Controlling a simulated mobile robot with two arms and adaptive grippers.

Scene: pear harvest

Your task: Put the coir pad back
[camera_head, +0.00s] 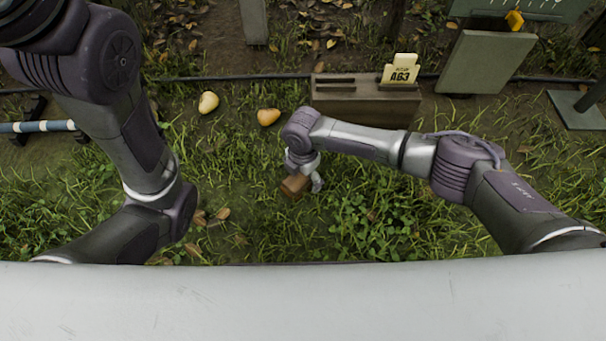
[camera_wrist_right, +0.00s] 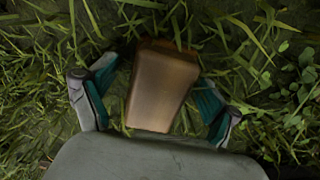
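A brown block (camera_head: 294,186), which looks like the coir pad, is low over or on the grass below my right wrist. In the right wrist view the block (camera_wrist_right: 162,88) lies between the two teal-lined fingers of my right gripper (camera_wrist_right: 158,90). Grass shows in a gap between the left finger and the block, and the right finger is close to its side. The gripper looks open around it. In the head view my right gripper (camera_head: 305,180) is partly hidden by its wrist. My left arm comes in at the left, but its gripper is not visible.
Two yellowish pears (camera_head: 208,102) (camera_head: 268,116) lie on the grass. A slotted wooden box (camera_head: 345,103) with a card (camera_head: 400,70) marked A63 stands behind my right arm. A grey-green board (camera_head: 487,62) is at the right. A dark hose (camera_head: 230,77) crosses behind.

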